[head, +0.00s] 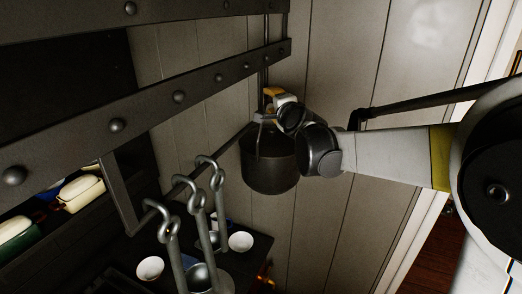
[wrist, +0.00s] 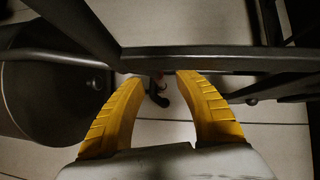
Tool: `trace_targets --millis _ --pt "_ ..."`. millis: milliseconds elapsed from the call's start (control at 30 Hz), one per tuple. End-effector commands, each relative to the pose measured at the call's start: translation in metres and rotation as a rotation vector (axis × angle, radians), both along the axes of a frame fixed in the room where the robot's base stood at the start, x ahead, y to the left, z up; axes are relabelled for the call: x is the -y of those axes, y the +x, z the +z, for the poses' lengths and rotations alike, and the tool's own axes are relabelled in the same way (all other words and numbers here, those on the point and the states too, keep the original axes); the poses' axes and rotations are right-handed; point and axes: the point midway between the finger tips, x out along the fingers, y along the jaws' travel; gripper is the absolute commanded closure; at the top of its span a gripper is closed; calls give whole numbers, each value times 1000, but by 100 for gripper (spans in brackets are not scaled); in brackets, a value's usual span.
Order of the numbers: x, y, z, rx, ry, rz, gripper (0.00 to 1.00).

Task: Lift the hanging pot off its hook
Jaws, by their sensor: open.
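The dark metal pot (head: 270,168) hangs below the dark rack near the plank wall in the head view. Its hook and upper handle are partly hidden by my gripper. My gripper (head: 270,99) is at the rack end, just above the pot, with a yellow finger showing. In the wrist view my gripper (wrist: 160,80) has its two yellow fingers apart, with nothing clearly held between them. A large dark rounded body, seemingly the pot (wrist: 42,95), is left of the fingers, with a thin handle across it. I cannot tell whether the fingers touch anything.
A dark riveted rack bar (head: 180,97) runs close beside my gripper; a bar (wrist: 200,59) also lies just beyond the fingertips. Several metal hooks hang from a lower rail (head: 228,143). White bowls (head: 241,242) stand on a dark surface below. The plank wall is close behind.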

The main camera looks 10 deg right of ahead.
Motion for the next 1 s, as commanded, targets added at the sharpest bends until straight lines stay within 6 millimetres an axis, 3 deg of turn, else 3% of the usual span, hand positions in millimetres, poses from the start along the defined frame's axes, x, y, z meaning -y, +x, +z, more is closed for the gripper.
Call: trace_targets --millis 133,400,533,567,1000 --pt "-1 17 -1 0 0 0 60" --pt "-1 20 -3 0 0 0 60" --pt "-1 20 -3 0 0 0 98" --pt "-1 20 -3 0 0 0 100" --pt "-1 20 -1 2 -1 -2 100"
